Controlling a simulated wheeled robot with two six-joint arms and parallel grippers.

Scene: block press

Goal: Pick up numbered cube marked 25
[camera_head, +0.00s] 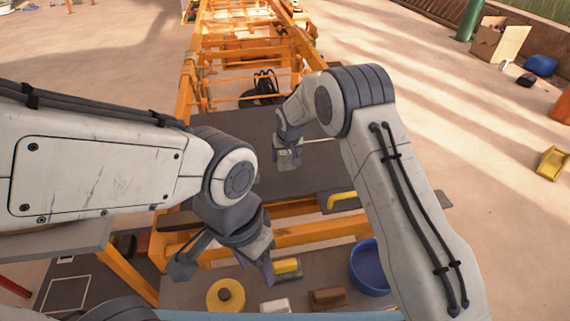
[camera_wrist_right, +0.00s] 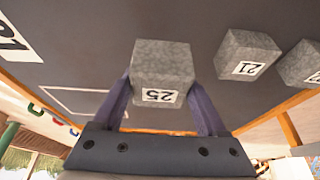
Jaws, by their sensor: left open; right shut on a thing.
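The grey speckled cube marked 25 (camera_wrist_right: 162,72) is between the fingers of my right gripper (camera_wrist_right: 165,100) in the right wrist view, with its white label upside down. My right gripper is shut on it. In the head view my right gripper (camera_head: 288,152) hangs over the dark table top, with a small grey block, the cube, at its tips.
In the wrist view a grey cube marked 21 (camera_wrist_right: 246,55) and another grey cube (camera_wrist_right: 302,64) stand at the right. In the head view a yellow disc (camera_head: 226,296), a blue bowl (camera_head: 368,270) and small blocks lie on the lower shelf. Orange rails surround the table.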

